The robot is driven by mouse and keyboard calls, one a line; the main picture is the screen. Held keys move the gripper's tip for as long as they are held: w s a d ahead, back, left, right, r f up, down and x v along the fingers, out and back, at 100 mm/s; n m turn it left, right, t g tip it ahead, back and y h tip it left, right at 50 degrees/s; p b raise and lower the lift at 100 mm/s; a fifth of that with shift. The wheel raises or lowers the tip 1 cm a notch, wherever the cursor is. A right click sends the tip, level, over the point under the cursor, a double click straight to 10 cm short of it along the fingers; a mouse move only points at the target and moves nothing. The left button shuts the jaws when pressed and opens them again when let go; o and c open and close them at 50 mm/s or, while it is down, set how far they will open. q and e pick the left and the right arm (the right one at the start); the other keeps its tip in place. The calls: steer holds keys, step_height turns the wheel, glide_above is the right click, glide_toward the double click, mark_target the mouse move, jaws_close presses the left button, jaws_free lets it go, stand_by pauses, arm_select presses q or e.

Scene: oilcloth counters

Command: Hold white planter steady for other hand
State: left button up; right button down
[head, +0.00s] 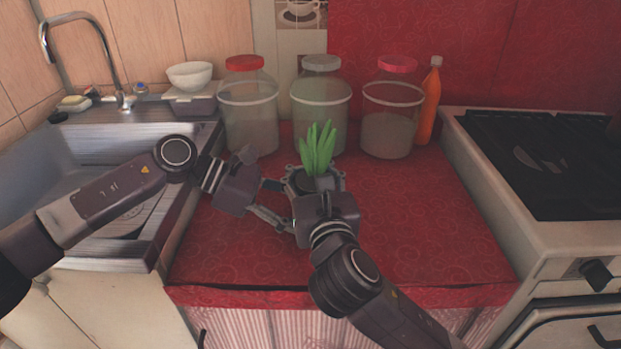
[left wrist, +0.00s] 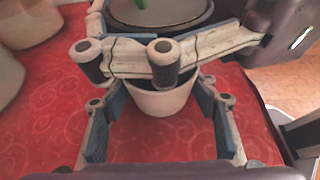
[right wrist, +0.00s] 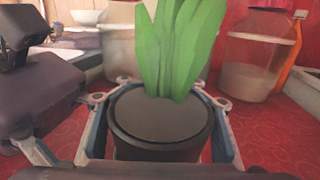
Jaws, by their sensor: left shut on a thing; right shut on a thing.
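The white planter (left wrist: 160,100) stands on the red counter in the left wrist view, between the two fingers of my left gripper (left wrist: 158,120), which is shut on it. In the head view it is hidden behind my right gripper (head: 316,178). My left gripper (head: 284,200) comes in from the left there. A dark round pot (right wrist: 160,120) with a green spiky plant (right wrist: 175,45) is held upright between the fingers of my right gripper (right wrist: 160,110). The plant (head: 318,148) also shows in the head view. The pot is over or beside the planter's mouth; I cannot tell whether it is inside.
Lidded glass jars (head: 249,115) and an orange bottle (head: 430,100) stand at the back of the red counter (head: 420,225). A sink (head: 60,150) is on the left and a stove (head: 550,165) on the right. The counter's right front is clear.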

step_height(320, 180, up, 10)
stand_by(0.3)
arm_select(q)
steer(key=o, duration=0.9)
arm_select(e)
steer(key=shift+f, duration=0.1)
arm_select(q)
steer(key=shift+o, duration=0.2)
